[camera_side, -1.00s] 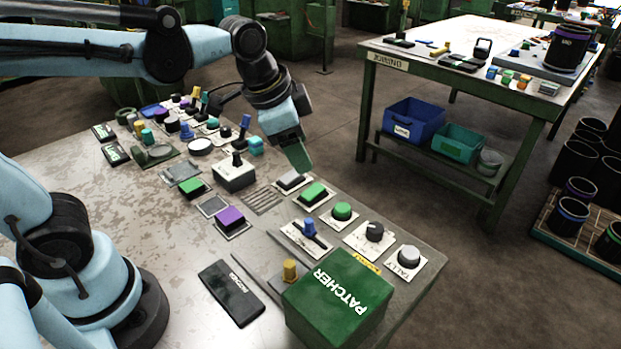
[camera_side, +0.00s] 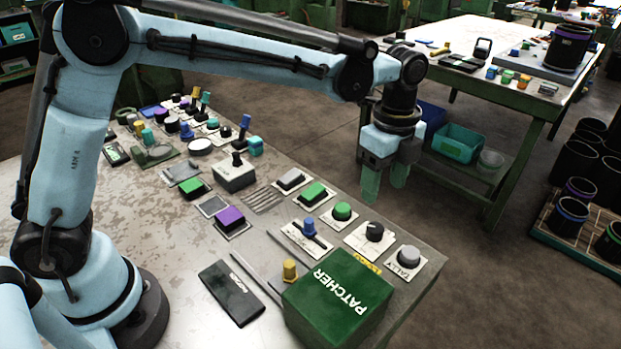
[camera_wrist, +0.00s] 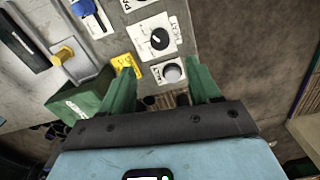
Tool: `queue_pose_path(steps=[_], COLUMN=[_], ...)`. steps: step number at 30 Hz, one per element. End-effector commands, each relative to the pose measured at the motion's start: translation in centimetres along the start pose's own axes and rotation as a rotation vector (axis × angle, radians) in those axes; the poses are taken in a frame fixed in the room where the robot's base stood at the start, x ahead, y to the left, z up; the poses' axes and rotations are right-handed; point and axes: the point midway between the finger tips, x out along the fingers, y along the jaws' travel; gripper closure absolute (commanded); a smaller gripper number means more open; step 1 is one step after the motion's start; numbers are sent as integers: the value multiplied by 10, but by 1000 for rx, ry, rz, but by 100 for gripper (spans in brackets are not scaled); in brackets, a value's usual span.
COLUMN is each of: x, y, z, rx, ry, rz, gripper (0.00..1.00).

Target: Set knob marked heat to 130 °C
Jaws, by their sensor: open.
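A round black knob (camera_side: 375,232) sits on a white plate near the bench's right edge. It also shows in the wrist view (camera_wrist: 160,39), where it has a pale pointer line and small scale marks around it. Its lettering is too small to read, so I cannot confirm that it is the heat knob. My gripper (camera_side: 384,190) points down in the air, above and behind that knob. Its green fingers are apart and empty. In the wrist view the fingers (camera_wrist: 160,80) lie below the knob in the picture, with nothing between them touching them.
A grey round button (camera_side: 408,257) marked TALLY is beside the knob. A green PATCHER box (camera_side: 338,310) with a yellow tab stands in front. A blue slider (camera_side: 309,228) and green button (camera_side: 342,211) are close by. Beyond the bench edge is open floor.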

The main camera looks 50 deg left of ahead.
Motion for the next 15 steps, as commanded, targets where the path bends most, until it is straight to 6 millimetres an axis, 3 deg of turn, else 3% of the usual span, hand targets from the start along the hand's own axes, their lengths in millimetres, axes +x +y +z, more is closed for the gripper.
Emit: queue_pose_path(steps=[15], x=[89], y=[0], z=[0], rx=[-3], ry=[0], rz=[-2], gripper=[38])
